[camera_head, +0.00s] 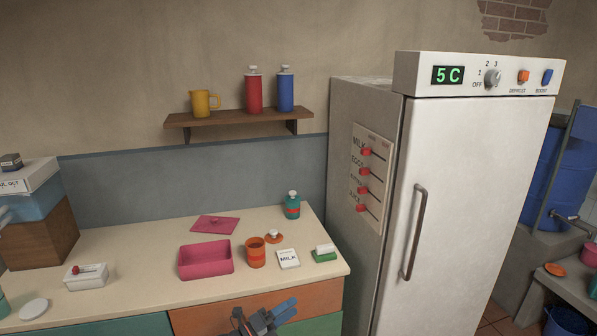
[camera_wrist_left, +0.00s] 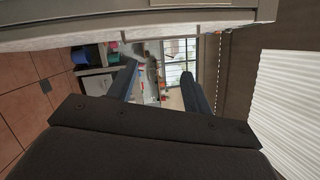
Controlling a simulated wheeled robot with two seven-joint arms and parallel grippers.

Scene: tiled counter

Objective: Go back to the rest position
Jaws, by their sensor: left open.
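My left gripper (camera_head: 279,312) shows at the bottom of the head view, in front of the counter's front edge, with its blue fingers pointing right. It is open and nothing shows between its fingers. In the left wrist view its two dark fingers (camera_wrist_left: 163,85) stand apart with only the distant room between them. My right gripper is not in view.
The counter (camera_head: 130,270) holds a pink tray (camera_head: 206,261), an orange cup (camera_head: 255,253), a milk card (camera_head: 288,259), a green bottle (camera_head: 292,207) and a white box (camera_head: 87,277). A tall fridge (camera_head: 470,200) stands right. A shelf (camera_head: 240,119) hangs above.

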